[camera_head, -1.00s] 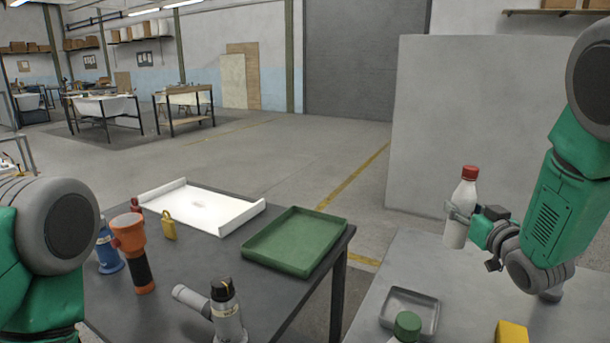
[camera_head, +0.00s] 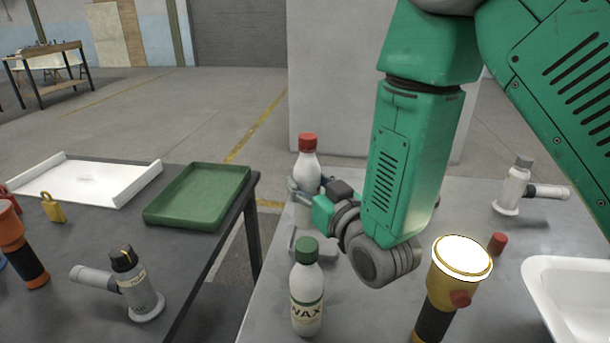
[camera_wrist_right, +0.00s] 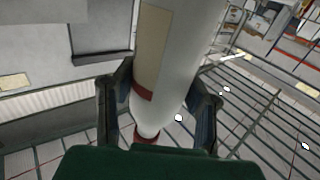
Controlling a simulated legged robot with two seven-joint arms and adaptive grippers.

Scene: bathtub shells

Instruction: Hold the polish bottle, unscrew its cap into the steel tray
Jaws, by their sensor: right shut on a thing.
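My right gripper (camera_head: 306,190) is shut on a white bottle with a red cap (camera_head: 307,160). It holds the bottle upright in the head view, near the far left part of the right-hand table. In the right wrist view the bottle (camera_wrist_right: 178,65) runs between the two fingers of the gripper (camera_wrist_right: 157,100), with the red cap at the bottom of the picture. The cap is on the bottle. My left gripper is out of view.
The green-capped WAX bottle (camera_head: 307,300) stands in front of the tray. A yellow flashlight (camera_head: 450,285), a small red cylinder (camera_head: 497,243), a grey-white tool (camera_head: 518,188) and a white basin (camera_head: 575,265) are to the right. A green tray (camera_head: 195,195) sits on the left table.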

